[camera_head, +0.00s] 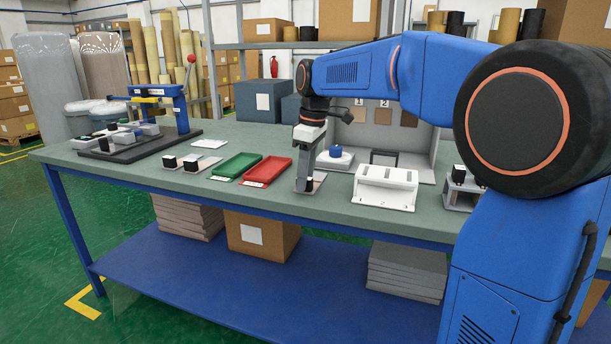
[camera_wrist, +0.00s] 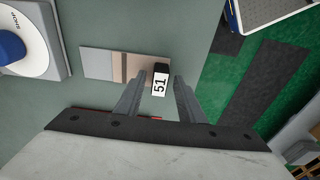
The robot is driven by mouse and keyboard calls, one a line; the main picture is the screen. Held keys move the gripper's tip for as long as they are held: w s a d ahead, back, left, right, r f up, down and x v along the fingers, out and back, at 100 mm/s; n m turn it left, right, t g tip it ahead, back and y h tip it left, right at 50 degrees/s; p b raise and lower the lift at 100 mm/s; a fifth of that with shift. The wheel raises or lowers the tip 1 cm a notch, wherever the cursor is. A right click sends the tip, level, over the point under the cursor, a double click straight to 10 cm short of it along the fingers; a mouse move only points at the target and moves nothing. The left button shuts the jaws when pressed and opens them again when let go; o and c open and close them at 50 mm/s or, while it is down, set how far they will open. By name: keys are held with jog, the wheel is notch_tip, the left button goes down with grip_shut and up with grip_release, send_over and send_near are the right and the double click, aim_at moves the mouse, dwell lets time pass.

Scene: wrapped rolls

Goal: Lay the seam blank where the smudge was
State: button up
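A small block with a black top and a white face marked 51 (camera_wrist: 160,84) stands at one end of a flat plate (camera_wrist: 100,63) in the wrist view. The plate is pale grey with a brownish band. My gripper (camera_wrist: 160,80) is open, with one finger on each side of the block and a visible gap to each. In the head view my gripper (camera_head: 308,186) points down over this plate (camera_head: 319,179), near the table's front edge. I cannot tell which piece is the seam blank. No smudge is clearly visible.
A red tray (camera_head: 267,171) and a green tray (camera_head: 237,166) lie left of my gripper. A slotted white fixture (camera_head: 387,187) stands right. A white disc with a blue knob (camera_head: 335,157) and a numbered panel (camera_head: 390,125) are behind. Black blocks (camera_head: 191,162) sit on plates further left.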

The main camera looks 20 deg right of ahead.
jog(key=shift+r, duration=0.1)
notch_tip(320, 180, up, 12)
jog(key=d, duration=0.1)
jog(key=s+d+f+m+t, duration=0.1)
jog(key=s+d+f+m, duration=0.1)
jog(key=s+f, duration=0.7)
jog(key=s+d+f+m+t, duration=0.1)
jog(key=s+d+f+m, duration=0.1)
jog(key=s+f+m, duration=0.3)
jog(key=s+d+f+m+t+h, duration=0.1)
jog(key=s+d+f+m+t, duration=0.1)
jog(key=s+f, duration=1.1)
jog(key=s+m, duration=0.1)
jog(key=s, duration=0.5)
jog(key=shift+s+m, duration=0.2)
jog(key=shift+m, duration=0.2)
jog(key=shift+c, duration=0.6)
